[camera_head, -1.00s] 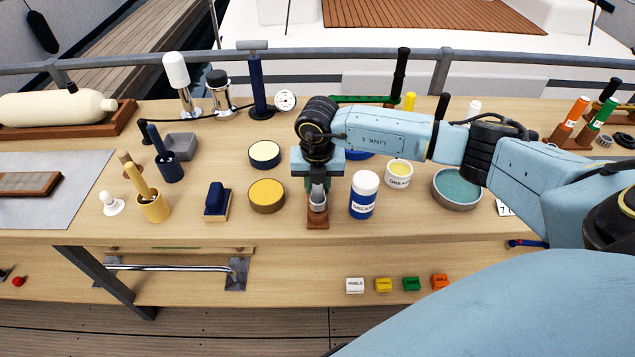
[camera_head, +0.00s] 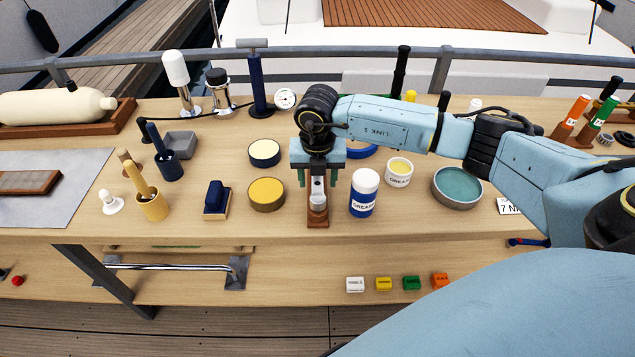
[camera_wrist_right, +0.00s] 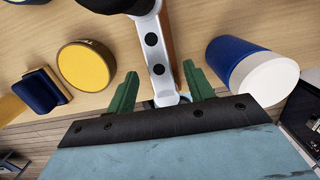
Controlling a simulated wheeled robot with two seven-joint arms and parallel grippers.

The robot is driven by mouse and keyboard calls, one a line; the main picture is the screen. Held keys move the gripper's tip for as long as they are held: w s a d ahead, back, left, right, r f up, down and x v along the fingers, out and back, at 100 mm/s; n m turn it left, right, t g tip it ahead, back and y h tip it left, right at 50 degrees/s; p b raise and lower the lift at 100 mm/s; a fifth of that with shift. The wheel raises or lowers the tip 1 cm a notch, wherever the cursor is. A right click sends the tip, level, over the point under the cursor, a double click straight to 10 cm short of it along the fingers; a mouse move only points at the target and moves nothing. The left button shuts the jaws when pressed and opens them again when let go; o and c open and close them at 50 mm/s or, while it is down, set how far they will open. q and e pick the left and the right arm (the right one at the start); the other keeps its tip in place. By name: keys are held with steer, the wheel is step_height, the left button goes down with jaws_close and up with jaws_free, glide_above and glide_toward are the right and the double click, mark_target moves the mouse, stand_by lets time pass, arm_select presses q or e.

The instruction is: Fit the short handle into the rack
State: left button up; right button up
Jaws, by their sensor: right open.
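My left gripper is out of view.
A white-capped blue bottle (camera_head: 363,195) stands close on the right, a yellow-topped tin (camera_head: 267,193) on the left. A blue brush (camera_head: 215,197) is farther left. A teal tin (camera_head: 457,187) stands to the right. Small coloured blocks lie on the lower shelf.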

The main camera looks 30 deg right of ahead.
step_height(320, 180, up, 11)
steer(key=shift+s+a, duration=0.2)
steer(key=shift+s, duration=0.15)
steer(key=shift+f, duration=0.15)
